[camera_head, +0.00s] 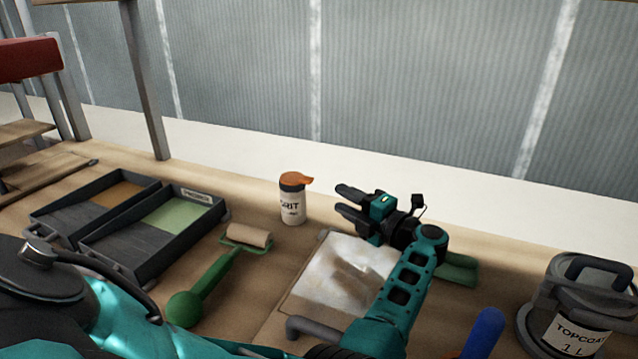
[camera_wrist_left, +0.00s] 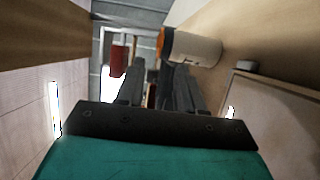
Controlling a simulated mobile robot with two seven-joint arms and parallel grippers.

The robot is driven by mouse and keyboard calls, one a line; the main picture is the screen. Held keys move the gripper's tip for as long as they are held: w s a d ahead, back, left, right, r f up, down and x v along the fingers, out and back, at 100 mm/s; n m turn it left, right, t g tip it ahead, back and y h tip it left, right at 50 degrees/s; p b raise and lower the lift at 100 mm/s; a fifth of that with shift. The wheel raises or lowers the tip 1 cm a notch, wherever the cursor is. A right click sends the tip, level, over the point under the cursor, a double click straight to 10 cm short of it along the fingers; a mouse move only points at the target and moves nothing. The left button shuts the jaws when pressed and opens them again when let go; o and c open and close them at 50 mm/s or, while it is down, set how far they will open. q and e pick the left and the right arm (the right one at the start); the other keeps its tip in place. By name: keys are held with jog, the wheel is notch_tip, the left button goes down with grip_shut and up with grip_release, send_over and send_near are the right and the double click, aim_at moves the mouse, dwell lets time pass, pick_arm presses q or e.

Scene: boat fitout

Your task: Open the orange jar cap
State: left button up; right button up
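A small white jar (camera_head: 292,209) with a dark band and a printed label stands upright on the wooden bench. Its orange cap (camera_head: 294,180) sits on top, with a tab sticking out to the right. My left gripper (camera_head: 346,201) is to the right of the jar, with its fingers pointing left towards it. The fingers are apart, with nothing between them, and do not appear to touch the jar. In the left wrist view the jar (camera_wrist_left: 197,48) and its orange cap (camera_wrist_left: 164,43) lie beyond the fingertips, up and to the right. My right gripper is not in view.
Two dark trays (camera_head: 127,239) stand left of the jar. A green-handled roller (camera_head: 209,287) lies in front of it. A pale sheet (camera_head: 325,285) lies below my left arm. A topcoat can (camera_head: 571,306) and a blue handle (camera_head: 484,334) are at the right.

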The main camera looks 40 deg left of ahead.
aim_at(312, 182)
pick_arm(q)
jog(key=a, duration=0.6)
jog(key=w+a, duration=0.1)
jog(key=a, duration=0.2)
jog(key=shift+a, duration=0.2)
jog(key=shift+c, duration=0.3)
jog(key=shift+s, duration=0.1)
grip_shut()
dwell(0.6)
